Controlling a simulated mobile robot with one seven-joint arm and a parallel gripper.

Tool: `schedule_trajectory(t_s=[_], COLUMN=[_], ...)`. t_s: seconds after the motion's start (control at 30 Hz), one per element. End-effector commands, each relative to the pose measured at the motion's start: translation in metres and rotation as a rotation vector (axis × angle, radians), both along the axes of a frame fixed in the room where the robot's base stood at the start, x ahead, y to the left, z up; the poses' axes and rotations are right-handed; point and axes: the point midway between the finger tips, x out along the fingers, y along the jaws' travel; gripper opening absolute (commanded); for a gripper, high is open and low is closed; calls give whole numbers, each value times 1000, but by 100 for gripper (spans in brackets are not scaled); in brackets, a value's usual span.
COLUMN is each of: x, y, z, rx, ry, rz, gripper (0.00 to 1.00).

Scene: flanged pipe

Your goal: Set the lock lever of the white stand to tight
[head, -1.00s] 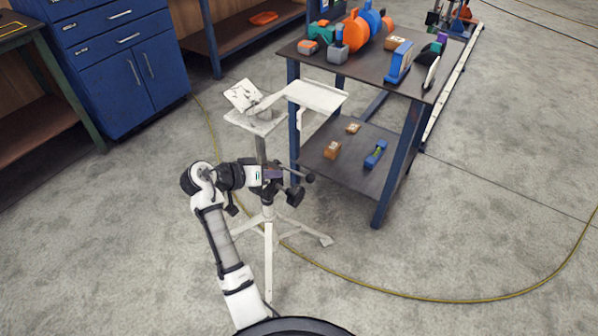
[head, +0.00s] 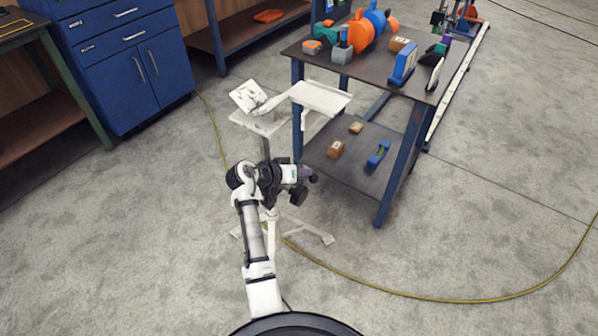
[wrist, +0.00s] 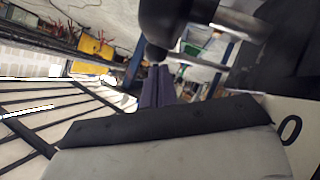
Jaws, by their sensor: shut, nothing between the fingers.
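The white stand (head: 268,122) stands left of the workbench; my arm crosses its column, which also shows lower down. Black knob-like parts (head: 298,195) show beside the column at wrist height, partly covered by my arm. Which of them is the lock lever, and its setting, I cannot tell. My gripper (head: 307,173) is at the right of the column, close to these parts. In the wrist view its purple fingers (wrist: 155,88) are together with nothing between them. A dark rounded part with a bright metal rod (wrist: 240,20) looms just above the fingers; contact is unclear.
A workbench (head: 345,68) with coloured pipe parts stands close right of the stand. Its lower shelf (head: 345,172) holds small boxes and a blue item. A blue cabinet (head: 130,65) stands back left. A yellow cable (head: 420,297) crosses the otherwise open floor in front.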

Motion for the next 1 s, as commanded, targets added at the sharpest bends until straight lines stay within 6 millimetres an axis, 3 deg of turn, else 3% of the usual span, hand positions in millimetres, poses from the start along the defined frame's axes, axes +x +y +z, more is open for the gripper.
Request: schedule_trajectory(t_s=[0.2,0.43,1.0], x=[0,-4,-3], y=[0,-5,-5], z=[-1,-17,-11], rx=[6,108,111], ry=[-4,-79,-82], rz=[0,-1,-1], gripper=[0,0,0])
